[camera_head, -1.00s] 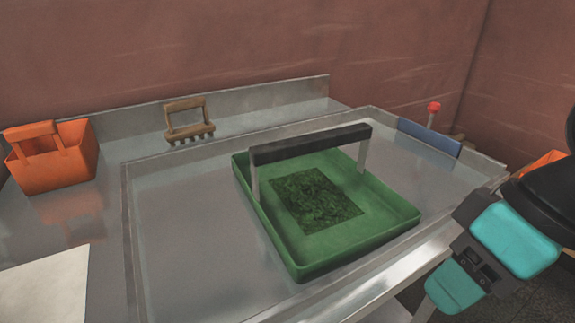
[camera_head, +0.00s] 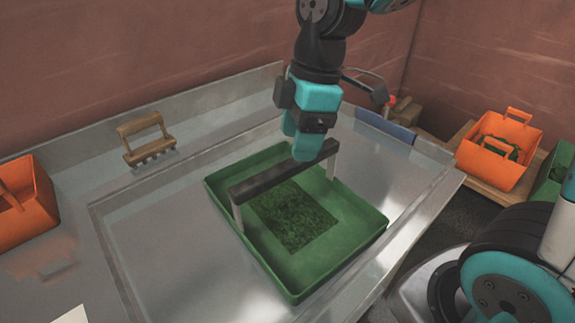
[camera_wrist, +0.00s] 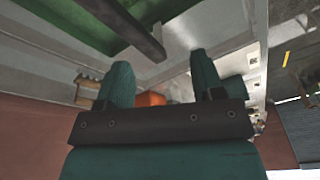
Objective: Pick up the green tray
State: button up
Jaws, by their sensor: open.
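The green tray (camera_head: 352,228) lies in the sunken area of the metal worktop, with a patch of dark green leafy material (camera_head: 292,214) on its floor. Its black handle bar (camera_head: 262,184) stands above it on two pale posts. My gripper (camera_head: 299,143) is open and empty, by the right part of the bar. In the wrist view the green tray (camera_wrist: 60,22) is at the top left, and the bar (camera_wrist: 133,28) ends between the two teal fingers (camera_wrist: 161,68). I cannot tell the gap in depth between fingers and bar.
An orange container (camera_head: 25,215) stands at the left edge. A wooden rake-like tool (camera_head: 146,138) is on the back ledge. Another orange container (camera_head: 498,150) is at the right on a wooden surface. A blue block (camera_head: 385,125) lies on the far rim. The worktop left of the tray is clear.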

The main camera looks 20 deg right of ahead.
jog(key=w+d+r+n+p, duration=0.2)
jog(key=w+r+n+p, duration=0.2)
jog(key=w+r, duration=0.1)
jog(key=p, duration=0.3)
send_near(289, 162)
jog(key=shift+n+h, duration=0.3)
jog(key=shift+n, duration=0.1)
jog(key=f, duration=0.2)
jog(key=a+f, duration=0.1)
jog(key=f, duration=0.1)
jog(key=s+a+f, duration=0.1)
jog(key=f, duration=0.1)
jog(key=shift+f, duration=0.35)
jog(key=shift+w+a+f+p, duration=0.15)
jog(key=shift+f+p, duration=0.45)
jog(key=shift+f, duration=0.75)
jog(key=shift+w+a+f+p, duration=0.15)
jog(key=shift+f+p, duration=0.45)
jog(key=shift+f, duration=0.8)
jog(key=shift+d, duration=0.1)
jog(key=shift+c, duration=0.4)
grip_shut()
